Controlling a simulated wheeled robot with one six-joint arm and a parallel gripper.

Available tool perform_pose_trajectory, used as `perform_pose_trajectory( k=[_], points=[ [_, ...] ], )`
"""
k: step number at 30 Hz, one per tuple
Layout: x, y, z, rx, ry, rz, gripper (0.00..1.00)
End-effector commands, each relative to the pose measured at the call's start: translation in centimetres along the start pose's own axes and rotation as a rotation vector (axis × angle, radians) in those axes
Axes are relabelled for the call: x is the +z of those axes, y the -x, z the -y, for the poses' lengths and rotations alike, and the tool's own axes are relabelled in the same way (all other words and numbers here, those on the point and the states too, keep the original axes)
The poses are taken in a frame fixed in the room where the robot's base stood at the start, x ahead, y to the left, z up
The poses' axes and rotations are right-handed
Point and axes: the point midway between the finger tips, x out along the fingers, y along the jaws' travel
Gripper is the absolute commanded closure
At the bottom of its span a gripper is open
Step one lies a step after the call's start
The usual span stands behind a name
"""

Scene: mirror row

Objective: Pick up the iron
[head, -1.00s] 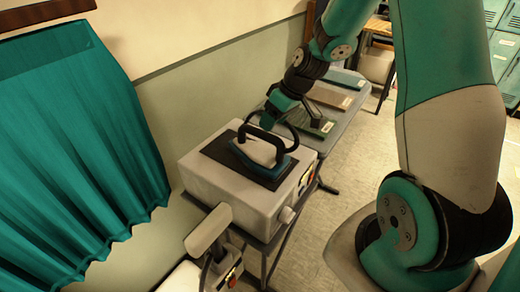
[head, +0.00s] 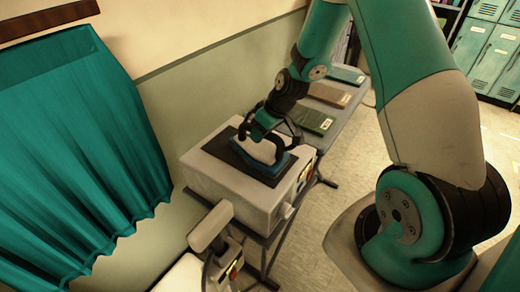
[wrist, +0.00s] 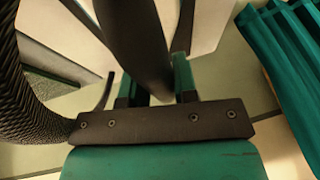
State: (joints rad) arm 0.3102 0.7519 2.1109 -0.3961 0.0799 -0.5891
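The iron (head: 262,151), with a pale body, a teal lower edge and a dark handle, sits on a dark mat (head: 240,166) on top of a beige box-shaped unit (head: 232,193). My gripper (head: 256,135) is down at the iron's handle in the head view. In the wrist view, the fingers of my gripper (wrist: 157,85) stand apart, with the dark handle (wrist: 142,40) running between them. I see no clear contact with the handle. The gripper partly hides the handle in the head view.
Behind the unit, a grey table (head: 345,110) holds several flat binders. A teal curtain (head: 75,160) hangs at the left by the wall. A pale padded part (head: 210,227) stands in front of the unit. Floor is open to the right.

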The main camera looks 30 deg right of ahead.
Motion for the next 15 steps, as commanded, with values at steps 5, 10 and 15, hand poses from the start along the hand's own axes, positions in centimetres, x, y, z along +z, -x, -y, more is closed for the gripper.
perform_pose_trajectory(
  k=[5, 10, 15],
  points=[
    [0.01, 0.02, -0.02, 0.001, 0.0, 0.0, 1.0],
    [0.01, 0.04, -0.02, 0.0, 0.0, 0.0, 1.0],
    [0.01, 0.05, -0.02, 0.001, 0.0, 0.0, 1.0]
  ],
)
